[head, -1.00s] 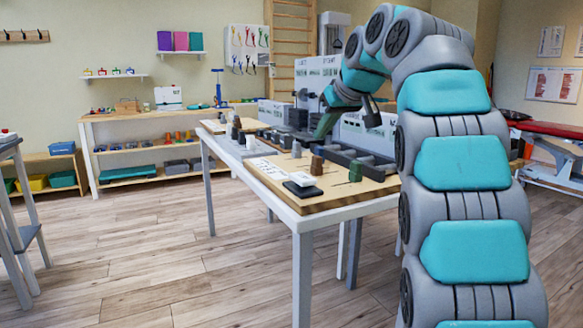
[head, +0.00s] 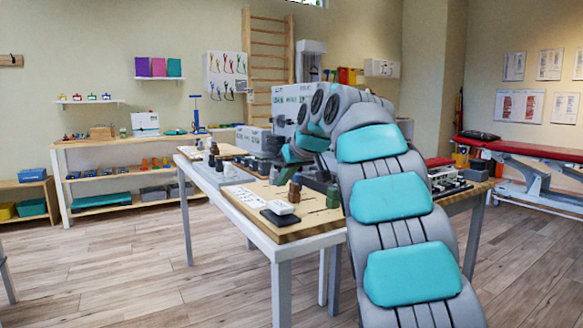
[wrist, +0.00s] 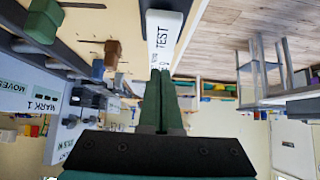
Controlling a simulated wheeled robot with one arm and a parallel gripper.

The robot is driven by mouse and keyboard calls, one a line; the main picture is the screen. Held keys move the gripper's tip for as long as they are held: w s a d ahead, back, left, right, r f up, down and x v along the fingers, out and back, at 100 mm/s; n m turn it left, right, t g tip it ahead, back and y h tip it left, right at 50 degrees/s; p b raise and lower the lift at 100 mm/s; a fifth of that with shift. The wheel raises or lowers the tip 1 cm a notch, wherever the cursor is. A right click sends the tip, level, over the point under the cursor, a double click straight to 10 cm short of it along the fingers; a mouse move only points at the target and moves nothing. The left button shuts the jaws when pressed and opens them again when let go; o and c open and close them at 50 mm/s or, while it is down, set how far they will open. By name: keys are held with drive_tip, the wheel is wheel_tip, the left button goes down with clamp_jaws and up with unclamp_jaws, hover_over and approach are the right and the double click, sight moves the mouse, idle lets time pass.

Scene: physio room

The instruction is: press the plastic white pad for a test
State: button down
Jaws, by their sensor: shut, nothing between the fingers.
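The white pad (head: 281,207) sits on a black base (head: 279,218) near the front left corner of a wooden board on the table. A white printed card (head: 245,196) lies just left of it. In the wrist view, a white card marked TEST (wrist: 163,38) lies ahead of my gripper (wrist: 160,72). The gripper's dark green fingers are shut together and empty, pointing toward that card. Whether they touch anything is not clear. In the head view my arm reaches over the table and its links partly hide the gripper.
A brown block (head: 294,192) and a green block (head: 333,197) stand on the board near the pad. Grey machines (head: 290,100) stand at the table's back. Open wooden floor (head: 130,270) lies left of the table.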

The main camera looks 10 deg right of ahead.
sight(278, 203)
drive_tip(key=shift+w+f, duration=0.35)
drive_tip(key=shift+f, duration=1.95)
drive_tip(key=shift+f, duration=0.1)
